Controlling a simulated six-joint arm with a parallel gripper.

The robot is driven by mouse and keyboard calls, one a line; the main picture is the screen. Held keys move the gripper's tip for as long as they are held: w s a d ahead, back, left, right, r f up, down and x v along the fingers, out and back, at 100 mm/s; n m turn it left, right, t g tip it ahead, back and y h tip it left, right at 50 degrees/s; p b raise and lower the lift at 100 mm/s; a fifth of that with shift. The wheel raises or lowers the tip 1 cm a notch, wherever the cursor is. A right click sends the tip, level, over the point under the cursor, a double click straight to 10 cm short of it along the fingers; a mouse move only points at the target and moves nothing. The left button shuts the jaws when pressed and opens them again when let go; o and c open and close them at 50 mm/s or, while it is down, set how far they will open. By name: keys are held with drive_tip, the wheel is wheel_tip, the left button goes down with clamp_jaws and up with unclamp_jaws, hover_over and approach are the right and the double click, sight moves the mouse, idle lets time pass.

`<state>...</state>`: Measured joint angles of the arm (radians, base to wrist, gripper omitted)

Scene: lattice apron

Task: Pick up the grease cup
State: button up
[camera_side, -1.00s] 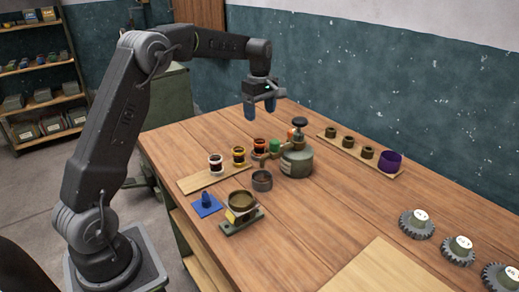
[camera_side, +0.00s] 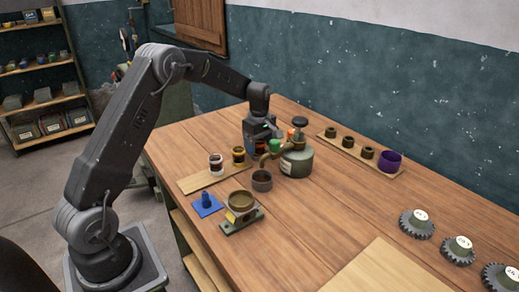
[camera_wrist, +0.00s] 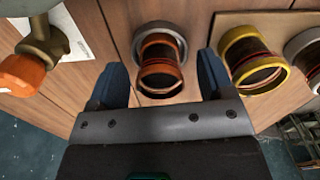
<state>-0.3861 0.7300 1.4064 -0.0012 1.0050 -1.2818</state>
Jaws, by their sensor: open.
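An orange-ringed cup (camera_wrist: 160,52) with a dark body and a grey ring at its far end shows in the wrist view, between the fingers of my gripper (camera_wrist: 160,80). The fingers stand open on either side of it, and it is not clearly touched. In the side view my gripper (camera_side: 258,147) is low over the table and mostly hides this cup. Beside it are a yellow-ringed cup (camera_side: 238,155) and a white-ringed cup (camera_side: 215,164) on a thin board. A plain grey open cup (camera_side: 262,181) stands nearer the front. No label shows which is the grease cup.
A board with brown rings and a purple cup (camera_side: 389,162) lies behind. Several gears (camera_side: 417,223) are at right. The middle right of the table (camera_side: 340,210) is free.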

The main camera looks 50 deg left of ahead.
drive_tip(key=c, duration=1.1)
drive_tip(key=shift+r, duration=0.1)
